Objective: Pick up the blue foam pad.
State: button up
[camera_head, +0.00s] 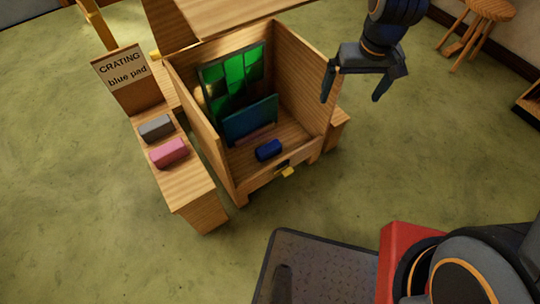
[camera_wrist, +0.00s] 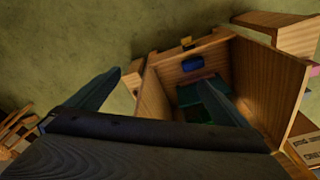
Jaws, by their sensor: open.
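The blue foam pad (camera_head: 269,150) lies on the floor of an open-topped wooden crate (camera_head: 206,124), near its front wall. It also shows in the wrist view (camera_wrist: 193,63), inside the crate. A leaded panel with green panes (camera_head: 234,76) leans inside at the back, with a teal panel (camera_head: 250,119) in front of it. My gripper (camera_head: 352,93) is open and empty, above and to the right of the crate, apart from the pad. In the wrist view one finger overlaps the crate interior.
A wooden side shelf (camera_head: 198,194) left of the crate holds a grey block (camera_head: 156,127) and a pink block (camera_head: 169,153). A sign (camera_head: 121,67) there reads "CRATING blue pad". The crate's tall walls surround the pad. A stool (camera_head: 490,12) stands far right; green floor (camera_head: 440,150) is clear.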

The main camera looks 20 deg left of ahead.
jog(key=w+a+f+n+b, duration=0.1)
jog(key=w+a+f+b, duration=0.1)
jog(key=a+f+b, duration=0.35)
jog(key=w+a+f+n+b, duration=0.1)
jog(key=w+a+f+b, duration=0.15)
jog(key=f, duration=0.55)
jog(key=w+a+f+b, duration=0.2)
jog(key=a+f+b, duration=0.1)
jog(key=f+b, duration=0.3)
jog(key=n+b, duration=0.3)
jog(key=b, duration=0.8)
send_over(269, 147)
jog(key=s, duration=0.1)
jog(key=shift+y, duration=0.3)
jog(key=f, duration=1.5)
jog(key=d+f, duration=0.1)
jog(key=f, duration=0.7)
jog(key=shift+a+f+b, duration=0.25)
jog(key=shift+f+b, duration=0.45)
jog(key=shift+f, duration=0.45)
jog(key=shift+w+a+f+b, duration=0.15)
jog(key=shift+f+b, duration=0.45)
jog(key=shift+f, duration=0.3)
jog(key=shift+w+a+f+b, duration=0.1)
jog(key=shift+w+f+b, duration=0.1)
jog(key=shift+f+b, duration=0.6)
jog(key=shift+w+a+f+b, duration=0.15)
jog(key=shift+f+b, duration=0.3)
jog(key=shift+f, duration=0.55)
jog(key=c, duration=0.7)
